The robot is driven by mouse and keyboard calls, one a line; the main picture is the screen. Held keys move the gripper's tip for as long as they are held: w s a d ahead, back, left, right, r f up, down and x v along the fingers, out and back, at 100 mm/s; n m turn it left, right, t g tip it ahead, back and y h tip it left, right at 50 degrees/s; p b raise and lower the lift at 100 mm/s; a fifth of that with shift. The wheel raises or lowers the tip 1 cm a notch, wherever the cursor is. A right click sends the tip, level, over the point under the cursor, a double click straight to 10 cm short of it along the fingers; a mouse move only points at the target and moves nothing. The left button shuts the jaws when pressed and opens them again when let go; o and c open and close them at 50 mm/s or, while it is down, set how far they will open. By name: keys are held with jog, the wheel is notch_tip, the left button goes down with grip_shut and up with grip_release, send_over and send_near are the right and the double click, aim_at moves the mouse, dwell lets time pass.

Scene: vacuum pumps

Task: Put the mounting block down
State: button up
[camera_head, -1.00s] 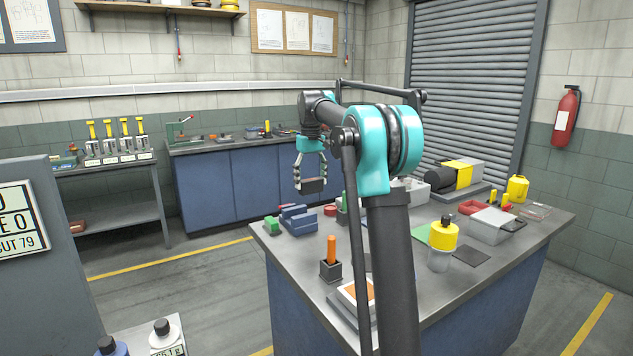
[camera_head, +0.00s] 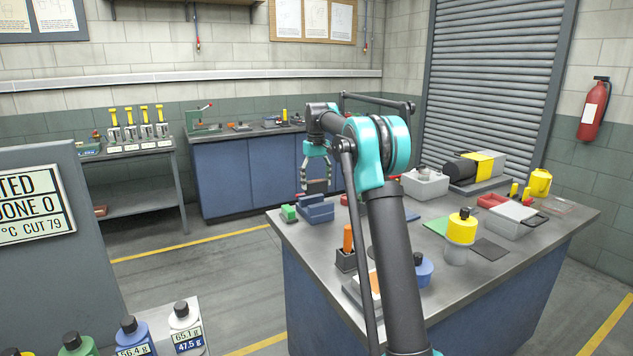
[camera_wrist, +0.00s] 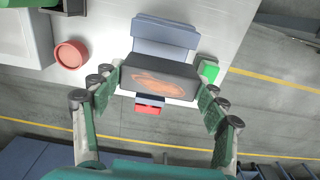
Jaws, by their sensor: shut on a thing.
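The mounting block, a dark block with a worn orange-brown patch on one face, is in my gripper, in the head view (camera_head: 317,186) and the wrist view (camera_wrist: 160,80). My gripper (camera_head: 317,180) is shut on it, with one green-padded finger at each end in the wrist view. The block is held above the workbench (camera_head: 480,280), near its far left edge. A blue stepped fixture (camera_head: 316,211) appears just below it in the head view and just beyond it in the wrist view (camera_wrist: 165,32). I cannot tell how high the block is above the bench.
A green block (camera_head: 289,213) sits left of the blue fixture. A red dish (camera_wrist: 71,53) is near the block. A dark holder with an orange-handled item (camera_head: 347,250) and a yellow-topped jar (camera_head: 461,228) stand nearer on the bench. Bottles (camera_head: 185,325) stand at lower left.

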aim_at(316, 193)
jog(key=shift+f, duration=2.3)
jog(key=shift+f, duration=0.1)
jog(key=shift+f, duration=0.65)
jog(key=shift+f, duration=0.2)
jog(key=o, duration=1.7)
notch_tip(316, 193, up, 12)
